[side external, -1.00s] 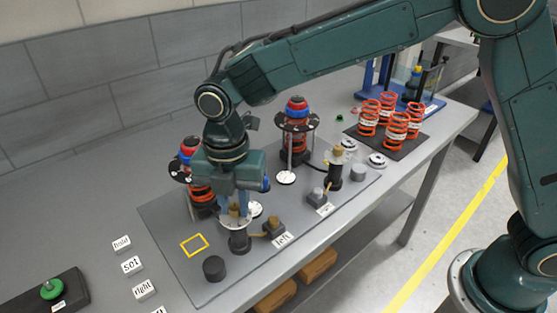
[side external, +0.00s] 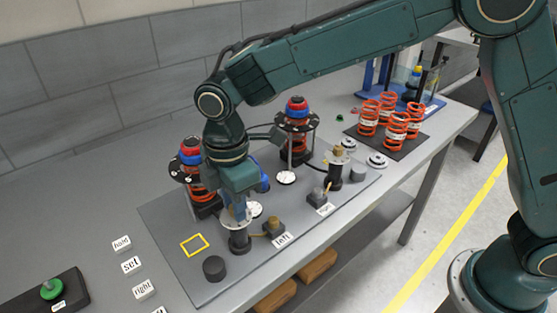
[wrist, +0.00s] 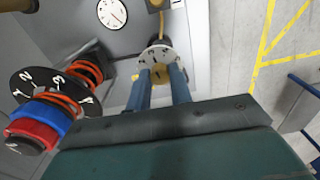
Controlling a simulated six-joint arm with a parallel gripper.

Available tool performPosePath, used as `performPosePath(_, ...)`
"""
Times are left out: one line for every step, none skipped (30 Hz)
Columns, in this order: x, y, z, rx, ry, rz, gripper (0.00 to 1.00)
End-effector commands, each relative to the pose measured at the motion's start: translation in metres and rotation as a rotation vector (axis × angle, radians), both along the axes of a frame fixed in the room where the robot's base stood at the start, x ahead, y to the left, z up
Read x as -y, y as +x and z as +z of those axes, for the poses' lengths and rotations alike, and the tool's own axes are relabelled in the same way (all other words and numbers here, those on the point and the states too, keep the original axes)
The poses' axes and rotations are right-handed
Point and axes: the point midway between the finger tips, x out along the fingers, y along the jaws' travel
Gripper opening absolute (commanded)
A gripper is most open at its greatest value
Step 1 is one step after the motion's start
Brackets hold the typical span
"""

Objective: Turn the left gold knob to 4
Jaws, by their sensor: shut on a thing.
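The left gold knob (wrist: 159,74) sits at the centre of a pale round dial (wrist: 155,54) with marks too small to read. My gripper (wrist: 158,80) has its two blue fingers closed on the knob's sides. In the side view my gripper (side external: 239,214) points down onto the dark post (side external: 240,239) that carries the dial. The knob is mostly hidden by the fingers there. The "left" label (side external: 283,240) lies in front of the post. I cannot read which number the knob points to.
A spring assembly (side external: 194,170) stands close behind my gripper, with a numbered black disc (wrist: 38,90) in the wrist view. A white gauge (wrist: 112,13) is nearby. A second gold knob (side external: 338,150) stands to the right. A black cylinder (side external: 214,268) stands front left.

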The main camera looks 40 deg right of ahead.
Motion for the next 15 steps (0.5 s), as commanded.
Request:
performPosePath(-0.0001, 0.0000, 0.0000, 0.000, 0.000, -0.032, 0.00)
performPosePath(-0.0001, 0.0000, 0.0000, 0.000, 0.000, -0.050, 0.00)
performPosePath(-0.0001, 0.0000, 0.0000, 0.000, 0.000, -0.073, 0.00)
performPosePath(-0.0001, 0.0000, 0.0000, 0.000, 0.000, -0.087, 0.00)
performPosePath(-0.0001, 0.0000, 0.0000, 0.000, 0.000, -0.098, 0.00)
performPosePath(-0.0001, 0.0000, 0.0000, 0.000, 0.000, -0.108, 0.00)
performPosePath(-0.0001, 0.0000, 0.0000, 0.000, 0.000, -0.114, 0.00)
performPosePath(0.0000, 0.0000, 0.0000, 0.000, 0.000, -0.117, 0.00)
performPosePath(0.0000, 0.0000, 0.0000, 0.000, 0.000, -0.119, 0.00)
performPosePath(0.0000, 0.0000, 0.0000, 0.000, 0.000, -0.119, 0.00)
performPosePath(0.0000, 0.0000, 0.0000, 0.000, 0.000, -0.119, 0.00)
performPosePath(0.0000, 0.0000, 0.0000, 0.000, 0.000, -0.118, 0.00)
performPosePath(0.0000, 0.0000, 0.0000, 0.000, 0.000, -0.118, 0.00)
performPosePath(0.0000, 0.0000, 0.0000, 0.000, 0.000, -0.118, 0.00)
performPosePath(0.0000, 0.0000, 0.0000, 0.000, 0.000, -0.118, 0.00)
